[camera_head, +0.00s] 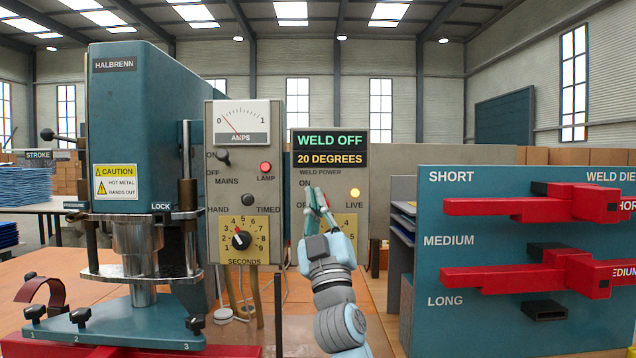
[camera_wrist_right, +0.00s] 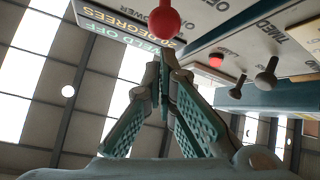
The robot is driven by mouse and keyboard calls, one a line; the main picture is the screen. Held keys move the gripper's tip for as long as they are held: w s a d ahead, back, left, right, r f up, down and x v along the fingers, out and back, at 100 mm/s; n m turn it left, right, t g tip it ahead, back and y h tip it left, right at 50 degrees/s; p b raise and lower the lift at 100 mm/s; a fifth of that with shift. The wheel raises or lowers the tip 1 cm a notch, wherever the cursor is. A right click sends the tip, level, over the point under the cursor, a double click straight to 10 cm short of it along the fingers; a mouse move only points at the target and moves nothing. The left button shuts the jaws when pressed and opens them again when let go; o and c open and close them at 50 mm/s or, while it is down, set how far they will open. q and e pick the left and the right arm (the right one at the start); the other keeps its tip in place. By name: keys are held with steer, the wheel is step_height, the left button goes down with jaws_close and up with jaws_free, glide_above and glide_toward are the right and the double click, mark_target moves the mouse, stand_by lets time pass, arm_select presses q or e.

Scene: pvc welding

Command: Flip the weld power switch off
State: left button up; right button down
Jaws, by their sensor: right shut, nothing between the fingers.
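The weld panel (camera_head: 297,222) carries a display (camera_head: 330,150) reading "WELD OFF" and "20 DEGREES". Below it are the labels "WELD POWER", "ON" and a partly covered "OF…". My right gripper (camera_head: 318,203) is shut and empty in front of these labels and hides most of the switch area. In the right wrist view, my fingertips (camera_wrist_right: 164,66) are together just below a red ball knob (camera_wrist_right: 162,20), which looks like the switch's end. I cannot tell whether they touch. The yellow LIVE lamp (camera_head: 354,193) looks lit. My left gripper is not in view.
Left of the weld panel is the mains panel with an amps gauge (camera_head: 241,122), a mains toggle (camera_head: 223,157), a red lamp (camera_head: 265,167) and a seconds dial (camera_head: 241,240). A teal press (camera_head: 145,130) stands further left. A die rack (camera_head: 470,230) with red dies stands right.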

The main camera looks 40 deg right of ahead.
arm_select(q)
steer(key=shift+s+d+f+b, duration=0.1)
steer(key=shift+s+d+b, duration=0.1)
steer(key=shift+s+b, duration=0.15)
arm_select(e)
steer(key=a+v, duration=0.1)
steer(key=v, duration=0.8)
steer(key=shift+a, duration=0.3)
steer(key=shift+r, duration=0.1)
